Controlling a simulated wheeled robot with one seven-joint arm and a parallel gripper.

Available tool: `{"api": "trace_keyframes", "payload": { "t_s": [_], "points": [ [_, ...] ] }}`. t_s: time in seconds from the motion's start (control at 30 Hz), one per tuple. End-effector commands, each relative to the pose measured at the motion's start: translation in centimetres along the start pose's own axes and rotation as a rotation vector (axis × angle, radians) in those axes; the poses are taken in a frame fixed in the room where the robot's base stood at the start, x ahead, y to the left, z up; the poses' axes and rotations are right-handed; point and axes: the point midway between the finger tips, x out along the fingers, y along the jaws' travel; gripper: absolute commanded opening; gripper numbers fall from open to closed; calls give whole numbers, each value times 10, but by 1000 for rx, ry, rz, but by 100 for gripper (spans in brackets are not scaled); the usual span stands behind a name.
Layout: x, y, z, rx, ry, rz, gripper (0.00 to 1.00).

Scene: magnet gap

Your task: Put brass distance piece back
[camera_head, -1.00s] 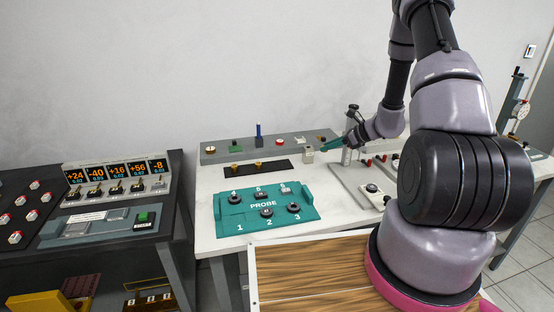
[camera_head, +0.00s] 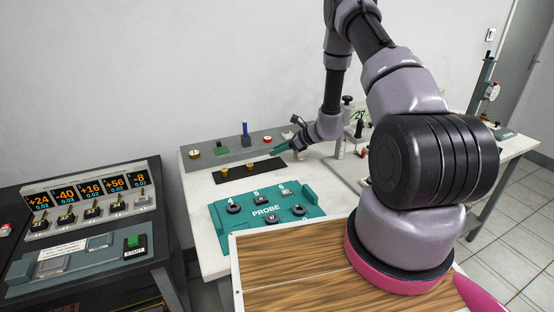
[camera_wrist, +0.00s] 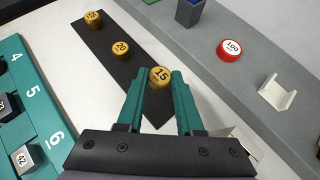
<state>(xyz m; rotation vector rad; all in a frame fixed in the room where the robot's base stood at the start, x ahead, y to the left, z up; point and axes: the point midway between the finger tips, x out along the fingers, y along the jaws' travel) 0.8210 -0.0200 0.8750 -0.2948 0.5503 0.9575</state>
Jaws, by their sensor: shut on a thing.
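In the wrist view my gripper (camera_wrist: 160,88) is shut on a brass distance piece (camera_wrist: 160,76) marked 15, held upright between the green fingertips. It shows over the near end of the black strip (camera_wrist: 126,75); I cannot tell whether it touches the strip. Two other brass pieces stand on the strip: one marked 20 (camera_wrist: 120,49) and one at the far end (camera_wrist: 93,18) whose mark is hard to read. In the head view my gripper (camera_head: 274,152) is at the strip's right end (camera_head: 272,166), and the held piece is hidden.
The teal PROBE tray (camera_head: 225,229) lies in front of the strip with several dark pieces in it. Behind runs a grey ledge (camera_head: 220,154) with a red-rimmed dial (camera_wrist: 231,49) and a white bracket (camera_wrist: 276,94). A pale block (camera_wrist: 245,140) is close by my right finger.

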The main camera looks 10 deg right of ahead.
Motion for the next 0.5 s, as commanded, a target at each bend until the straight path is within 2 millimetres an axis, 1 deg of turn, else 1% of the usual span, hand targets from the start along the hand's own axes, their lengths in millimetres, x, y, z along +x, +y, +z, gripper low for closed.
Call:
{"api": "trace_keyframes", "payload": {
  "t_s": [0.2, 0.27, 0.5],
  "points": [
    [17, 1, -26, 3, 0, 2, 0],
    [21, 1, -31, 3, 0, 1, 0],
    [22, 0, -32, 1, 0, 0, 0]
  ]
}}
